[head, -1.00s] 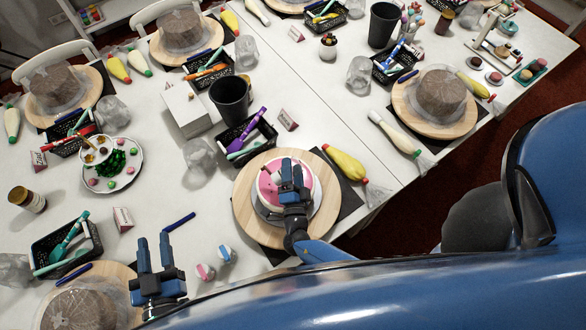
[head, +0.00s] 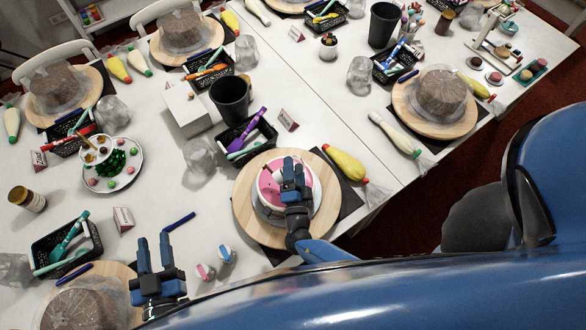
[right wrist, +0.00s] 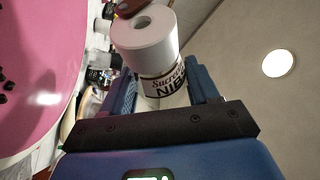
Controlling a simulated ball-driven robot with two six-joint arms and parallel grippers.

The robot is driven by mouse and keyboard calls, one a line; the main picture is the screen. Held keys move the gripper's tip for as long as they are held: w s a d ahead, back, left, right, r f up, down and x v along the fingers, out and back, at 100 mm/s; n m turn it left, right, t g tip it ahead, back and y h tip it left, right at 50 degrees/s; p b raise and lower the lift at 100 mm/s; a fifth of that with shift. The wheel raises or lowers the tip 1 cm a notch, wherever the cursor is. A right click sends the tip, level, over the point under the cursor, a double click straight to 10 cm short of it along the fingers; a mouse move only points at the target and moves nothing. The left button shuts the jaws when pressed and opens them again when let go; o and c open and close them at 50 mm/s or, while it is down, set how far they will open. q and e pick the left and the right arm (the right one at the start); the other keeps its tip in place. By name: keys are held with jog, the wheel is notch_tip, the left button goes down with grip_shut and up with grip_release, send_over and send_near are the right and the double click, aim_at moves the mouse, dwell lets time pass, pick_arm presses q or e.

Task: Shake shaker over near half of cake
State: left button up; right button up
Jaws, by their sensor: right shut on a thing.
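The pink-topped cake (head: 267,188) stands on a round wooden turntable (head: 246,215) in the middle of the head view. Its pink top (right wrist: 35,60) fills the left of the right wrist view, with a few dark bits on it. My right gripper (head: 290,168) is over the cake and hides part of it. In the head view the shaker is mostly hidden by the gripper. My left gripper (head: 153,245) is open and empty near the table's front edge.
Two small shakers (head: 206,272) stand right of my left gripper. A black basket of tools (head: 247,140), a dark cup (head: 231,98) and a yellow piping bag (head: 345,164) surround the turntable.

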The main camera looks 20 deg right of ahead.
jog(key=shift+a+f, duration=0.15)
jog(key=shift+a, duration=0.25)
jog(key=s+m, duration=0.1)
jog(key=s+d+f+m+g, duration=0.1)
jog(key=shift+d+f+m, duration=0.15)
jog(key=shift+m, duration=0.25)
jog(key=shift+s+d, duration=0.25)
jog(key=shift+d, duration=0.2)
dwell(0.6)
jog(key=shift+r+n, duration=0.25)
jog(key=shift+n, duration=0.35)
jog(key=shift+d+r, duration=0.15)
jog(key=shift+d, duration=0.2)
jog(key=shift+a, duration=0.45)
jog(key=shift+r+n+t, duration=0.1)
jog(key=shift+n+t, duration=0.3)
jog(key=shift+n, duration=0.1)
